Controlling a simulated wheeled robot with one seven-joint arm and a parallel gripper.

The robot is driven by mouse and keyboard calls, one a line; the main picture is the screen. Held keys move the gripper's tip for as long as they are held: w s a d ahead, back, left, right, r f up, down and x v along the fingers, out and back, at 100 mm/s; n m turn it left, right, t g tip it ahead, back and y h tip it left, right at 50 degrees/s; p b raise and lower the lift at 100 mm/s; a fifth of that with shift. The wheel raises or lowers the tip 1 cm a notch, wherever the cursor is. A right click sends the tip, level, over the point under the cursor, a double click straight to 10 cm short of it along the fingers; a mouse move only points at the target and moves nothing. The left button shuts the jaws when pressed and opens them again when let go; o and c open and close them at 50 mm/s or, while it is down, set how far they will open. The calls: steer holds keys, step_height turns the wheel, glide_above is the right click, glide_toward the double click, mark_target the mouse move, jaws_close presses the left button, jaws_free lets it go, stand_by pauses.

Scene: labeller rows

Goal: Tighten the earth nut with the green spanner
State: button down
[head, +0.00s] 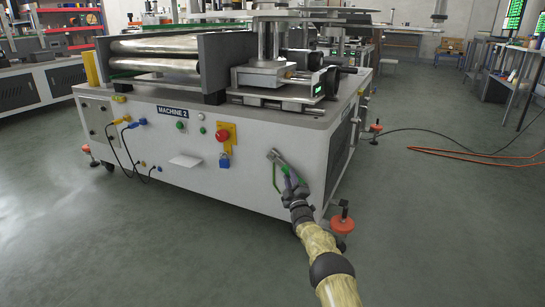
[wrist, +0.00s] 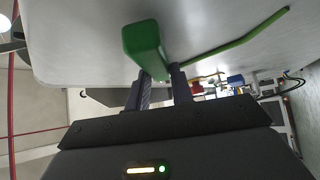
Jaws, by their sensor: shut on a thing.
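My gripper (head: 288,178) is at the right part of the front panel of the white machine marked MACHINE 2 (head: 206,135). In the wrist view, its two fingers (wrist: 162,88) are shut on the green spanner (wrist: 145,45), whose thick green end sticks out past the fingertips, close to the panel. A thin green strip (wrist: 238,40) runs along the panel beside it; it also shows in the head view (head: 275,181). I cannot tell whether it is a lead or part of the spanner. The earth nut cannot be made out, so I cannot tell whether the spanner touches it.
A red button (head: 222,134) and a blue padlock (head: 224,160) are left of my gripper on the panel. Yellow and blue plugs with black leads (head: 128,122) are farther left. An orange levelling foot (head: 342,222) stands at the near corner. An orange cable (head: 470,155) lies at right.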

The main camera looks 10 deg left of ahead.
steer(key=shift+w+a+f+m+t+h, duration=0.1)
steer(key=shift+a+f+m+t+h, duration=0.25)
steer(key=shift+f+m+t, duration=0.25)
stand_by(0.3)
steer(key=shift+d+r+g+p, duration=0.2)
steer(key=shift+r+g+p, duration=0.25)
steer(key=shift+p, duration=0.85)
steer(key=shift+f, duration=0.1)
steer(key=shift+s+d+f+p, duration=0.35)
steer(key=shift+d+f+p, duration=0.35)
steer(key=shift+d, duration=0.15)
steer(key=shift+s+d+f+p, duration=0.35)
steer(key=shift+d+f+p, duration=0.35)
steer(key=shift+d, duration=0.1)
steer(key=shift+d+r+n+p, duration=0.15)
steer(key=shift+r+n+p, duration=0.45)
steer(key=shift+p, duration=0.6)
steer(key=shift+s+d+r+n+g+y+p, duration=0.2)
steer(key=shift+d+r+n+g+y+p, duration=0.35)
steer(key=shift+p, duration=1.5)
steer(key=shift+s+d+r+n+g+y+p, duration=0.25)
steer(key=shift+r+n+g+p, duration=0.45)
steer(key=shift+p, duration=1.35)
steer(key=shift+w+r, duration=0.1)
steer(key=shift+r, duration=0.05)
steer(key=shift+d+r+n+p, duration=0.15)
steer(key=shift+r+n+p, duration=0.3)
steer(key=shift+p, duration=0.5)
steer(key=shift+r+p, duration=0.2)
steer(key=shift+p, duration=0.2)
